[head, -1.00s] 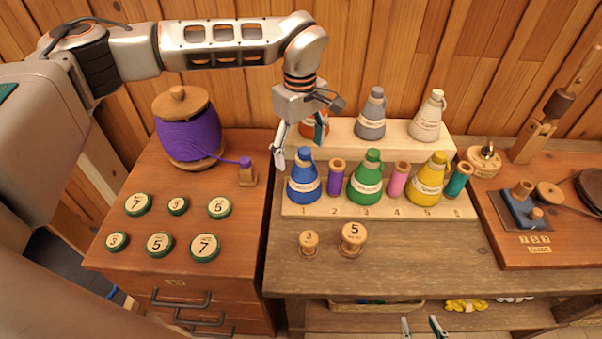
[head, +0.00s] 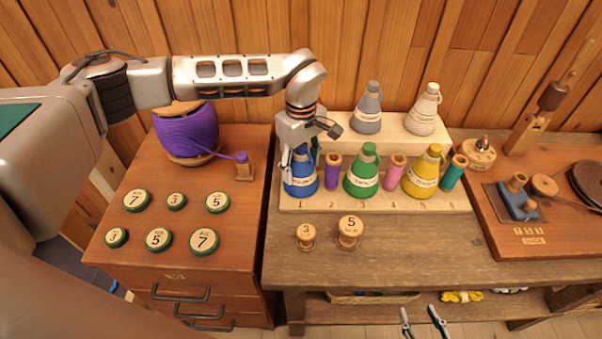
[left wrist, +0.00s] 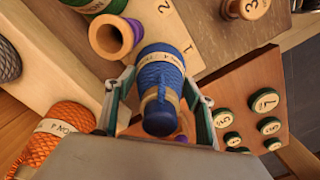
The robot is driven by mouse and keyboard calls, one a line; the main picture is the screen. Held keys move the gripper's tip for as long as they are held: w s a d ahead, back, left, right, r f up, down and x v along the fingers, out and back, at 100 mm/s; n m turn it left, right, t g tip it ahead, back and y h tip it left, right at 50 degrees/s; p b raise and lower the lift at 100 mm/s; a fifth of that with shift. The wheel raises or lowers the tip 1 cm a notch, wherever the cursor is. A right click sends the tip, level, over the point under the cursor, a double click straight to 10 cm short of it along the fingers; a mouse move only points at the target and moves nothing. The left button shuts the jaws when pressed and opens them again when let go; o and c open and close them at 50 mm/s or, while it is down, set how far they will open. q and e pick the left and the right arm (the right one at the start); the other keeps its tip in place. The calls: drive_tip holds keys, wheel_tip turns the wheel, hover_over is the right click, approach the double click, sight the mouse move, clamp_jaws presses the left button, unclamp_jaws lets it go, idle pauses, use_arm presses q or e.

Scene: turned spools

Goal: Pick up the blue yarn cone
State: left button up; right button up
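The blue yarn cone (head: 301,183) stands upright at the front left of the pale two-step rack (head: 400,202), above the number 1. My left gripper (head: 300,160) is right over it, hiding its upper part in the head view. In the left wrist view, the blue cone (left wrist: 160,80) lies between the two fingers of my left gripper (left wrist: 160,92). The fingers are spread on either side, with small gaps to the cone. My right gripper (head: 424,321) shows only its two fingertips, apart and empty, at the bottom of the head view.
A purple spool (head: 333,172) stands close right of the blue cone, then a green cone (head: 362,172). An orange cone (left wrist: 62,135) stands behind on the upper step. Small wooden spools (head: 348,232) stand in front. A purple yarn reel (head: 187,132) sits on the left cabinet.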

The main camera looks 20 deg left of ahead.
use_arm(q)
drive_tip(key=c, duration=0.8)
drive_tip(key=shift+r, duration=0.1)
wheel_tip(320, 180, up, 20)
drive_tip(key=shift+d+f, duration=0.1)
